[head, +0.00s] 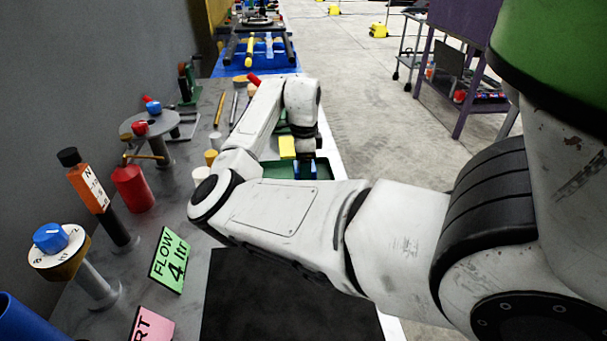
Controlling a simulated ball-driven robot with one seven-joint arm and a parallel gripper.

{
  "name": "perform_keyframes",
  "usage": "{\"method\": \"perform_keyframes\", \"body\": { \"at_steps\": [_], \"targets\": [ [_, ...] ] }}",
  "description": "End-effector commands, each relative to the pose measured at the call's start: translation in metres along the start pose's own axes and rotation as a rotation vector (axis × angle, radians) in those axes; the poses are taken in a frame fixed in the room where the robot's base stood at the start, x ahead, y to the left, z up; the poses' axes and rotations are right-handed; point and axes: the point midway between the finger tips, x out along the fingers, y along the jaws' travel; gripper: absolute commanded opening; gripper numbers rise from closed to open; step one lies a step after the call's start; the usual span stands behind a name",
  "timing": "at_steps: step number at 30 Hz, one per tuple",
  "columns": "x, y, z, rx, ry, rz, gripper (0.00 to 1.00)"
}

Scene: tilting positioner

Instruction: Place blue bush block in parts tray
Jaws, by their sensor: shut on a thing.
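My gripper (305,158) points down at the far end of my white arm, small in the head view. It is shut on the blue bush block (304,170), of which only a small blue part shows below the dark fingers. The parts tray (323,169) is dark green and lies under and around the block in the picture. My arm hides its near left part. I cannot tell whether the block touches the tray floor or hangs just above it. A yellow block (287,146) stands just left of my gripper.
On the grey bench at left stand a red cylinder (133,188), an orange-and-black post (90,190), a blue-knobbed dial (50,238) and a round-topped stand (150,125). A green FLOW sign (168,260) and a black mat (275,305) are nearer. Open floor lies right of the bench.

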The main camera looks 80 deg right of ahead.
Motion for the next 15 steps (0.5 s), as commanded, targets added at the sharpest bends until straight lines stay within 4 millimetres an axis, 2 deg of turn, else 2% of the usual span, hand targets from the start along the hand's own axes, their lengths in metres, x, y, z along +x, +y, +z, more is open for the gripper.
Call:
{"method": "perform_keyframes", "body": {
  "at_steps": [7,15],
  "targets": [
    [0.026,-0.001,0.001,-0.001,0.001,0.001,0.0],
    [0.03,-0.001,0.001,0.0,0.0,-0.001,0.0]
  ]
}}
